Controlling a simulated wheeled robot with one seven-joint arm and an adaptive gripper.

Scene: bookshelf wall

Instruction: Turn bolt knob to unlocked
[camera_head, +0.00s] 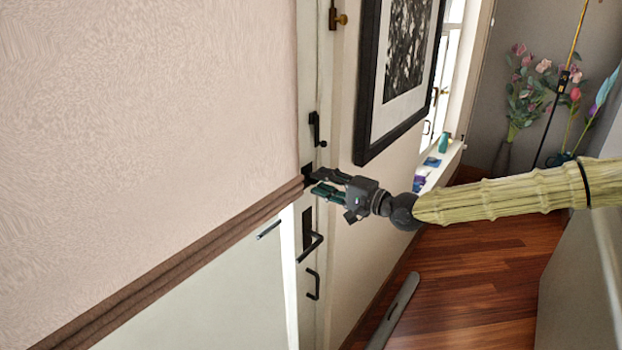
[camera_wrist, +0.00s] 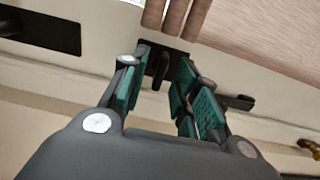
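The bolt knob (camera_wrist: 161,70) is a small dark piece on a black plate (camera_wrist: 172,52) fixed to the white door frame. In the wrist view it shows between the two teal-padded fingers of my gripper (camera_wrist: 163,72). The fingers stand apart on either side of it, with a gap visible on each side; I cannot tell if either touches it. In the head view my gripper (camera_head: 318,184) reaches left to the door, its fingertips beside the dark plate (camera_head: 307,172). The knob itself is mostly hidden there by the fingers.
A black lever handle (camera_head: 312,245) and a pull (camera_head: 313,284) sit below on the door, and a black latch (camera_head: 317,130) above. A brown-trimmed blind (camera_head: 200,245) ends close to my fingertips. A framed picture (camera_head: 400,75) hangs to the right. A grey bar (camera_head: 395,312) lies on the wooden floor.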

